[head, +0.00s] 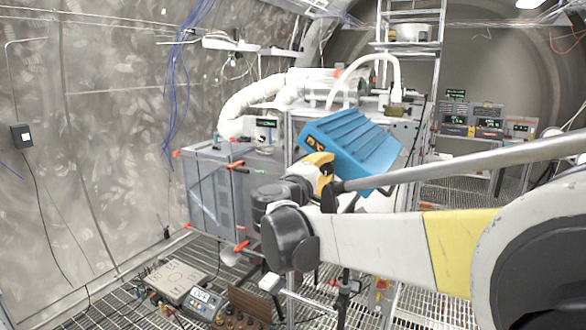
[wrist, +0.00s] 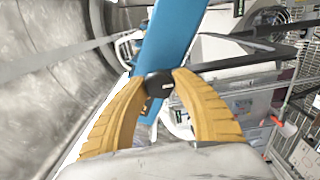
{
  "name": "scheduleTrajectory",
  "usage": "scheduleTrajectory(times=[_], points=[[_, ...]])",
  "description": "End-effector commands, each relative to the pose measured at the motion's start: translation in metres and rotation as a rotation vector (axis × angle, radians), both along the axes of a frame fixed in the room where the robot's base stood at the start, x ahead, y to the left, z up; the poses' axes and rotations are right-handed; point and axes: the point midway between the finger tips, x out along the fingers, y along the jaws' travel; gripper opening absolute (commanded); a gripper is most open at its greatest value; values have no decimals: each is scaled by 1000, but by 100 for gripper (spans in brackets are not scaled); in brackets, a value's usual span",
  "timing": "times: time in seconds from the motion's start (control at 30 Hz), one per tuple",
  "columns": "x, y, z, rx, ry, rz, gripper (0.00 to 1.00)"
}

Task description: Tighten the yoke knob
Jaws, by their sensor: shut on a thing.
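In the wrist view, the black round knob (wrist: 159,85) sits between the tips of the two yellow fingers of my gripper (wrist: 160,78). The fingers touch it from both sides and are shut on it. A dark bar (wrist: 240,64) runs from beside the knob to the right. The blue ribbed housing (head: 350,142) is large and tilted in the head view; its blue side also shows behind the knob in the wrist view (wrist: 158,40). In the head view my gripper (head: 321,168) is at the housing's lower left, and the knob cannot be made out there.
A grey cabinet (head: 225,195) with orange latches stands behind on the left. A long grey pole (head: 455,163) crosses to the right above my arm. A meter (head: 203,299) and boxes lie on the grated floor at the lower left. A ladder (head: 410,45) stands at the back.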

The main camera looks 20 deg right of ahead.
Motion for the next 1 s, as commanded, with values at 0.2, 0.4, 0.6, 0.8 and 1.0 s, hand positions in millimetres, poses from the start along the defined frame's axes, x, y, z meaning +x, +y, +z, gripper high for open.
scheduleTrajectory(times=[0.2, 0.4, 0.6, 0.8, 1.0], points=[[0, 0, 1, -1, 0, 0, 56], [0, 0, 0, -1, 1, 0, 56], [-9, 14, 0, -1, 1, 3, 56], [-37, 49, 0, -1, 1, 5, 56], [-61, 80, 0, -1, 1, 4, 56]])
